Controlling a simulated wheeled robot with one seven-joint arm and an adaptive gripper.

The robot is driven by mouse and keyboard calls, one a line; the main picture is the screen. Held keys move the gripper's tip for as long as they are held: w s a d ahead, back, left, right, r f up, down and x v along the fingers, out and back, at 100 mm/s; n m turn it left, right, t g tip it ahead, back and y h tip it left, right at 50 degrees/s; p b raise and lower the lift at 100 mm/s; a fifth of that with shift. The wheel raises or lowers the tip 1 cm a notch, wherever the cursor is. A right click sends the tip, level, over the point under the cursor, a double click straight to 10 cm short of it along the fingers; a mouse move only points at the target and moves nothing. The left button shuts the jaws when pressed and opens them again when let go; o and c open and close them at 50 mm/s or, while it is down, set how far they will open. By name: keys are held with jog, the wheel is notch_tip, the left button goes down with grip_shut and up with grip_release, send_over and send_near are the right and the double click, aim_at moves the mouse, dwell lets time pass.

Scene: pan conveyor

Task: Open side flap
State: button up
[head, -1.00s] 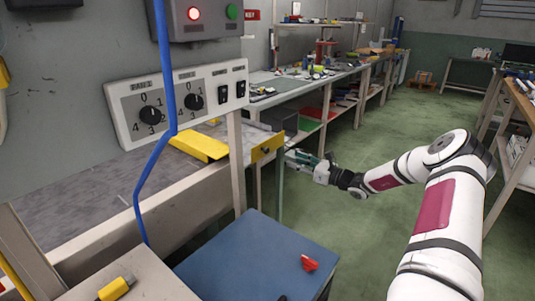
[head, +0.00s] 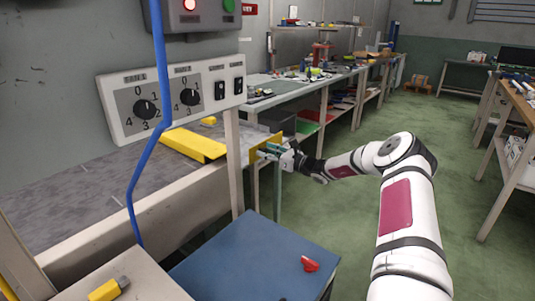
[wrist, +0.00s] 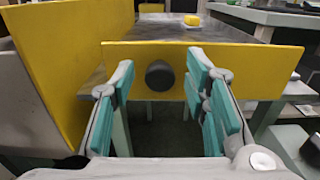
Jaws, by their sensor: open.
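The side flap is a yellow panel (wrist: 230,58) with a round black knob (wrist: 160,75) in the wrist view. In the head view the flap (head: 255,158) is at the end of the conveyor, partly hidden behind my gripper. My gripper (head: 268,150) is right at the flap. In the wrist view its teal fingers (wrist: 160,88) are open, one on each side of the knob, with gaps between them and it. Whether the fingertips touch the panel cannot be told.
Another yellow panel (wrist: 60,70) stands close at left in the wrist view. A blue-topped table (head: 245,262) with a red object stands in front. A blue cable hangs at left. Green floor at right is free.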

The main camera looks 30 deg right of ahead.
grip_shut()
